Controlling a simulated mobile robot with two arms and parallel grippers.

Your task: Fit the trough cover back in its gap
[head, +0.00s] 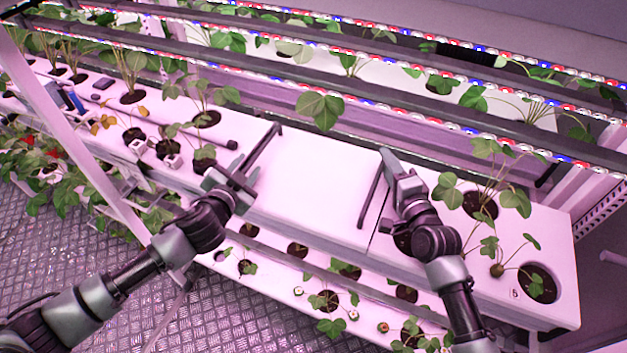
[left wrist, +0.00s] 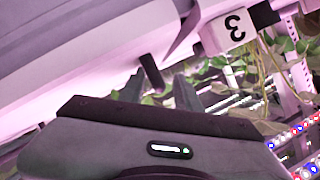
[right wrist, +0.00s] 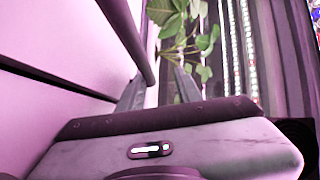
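The trough cover (head: 315,180) is a plain white panel lying between two planted white trough sections. It has a dark bar handle (head: 263,146) near its left end and another (head: 370,190) near its right end. A thin dark seam runs along its right edge; I cannot tell whether it sits fully down. My left gripper (head: 236,180) is beside the left handle, with its fingers apart. My right gripper (head: 391,165) is beside the right handle, also with fingers apart; in the right wrist view a dark bar (right wrist: 126,38) ends near these fingers.
Planted trough sections continue on the left (head: 100,95) and right (head: 545,250). A lower planted shelf (head: 280,268) runs in front. Light bars (head: 400,105) cross above and behind the cover. A slanted white post (head: 75,140) stands at left. A tag reading 3 (left wrist: 236,25) shows in the left wrist view.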

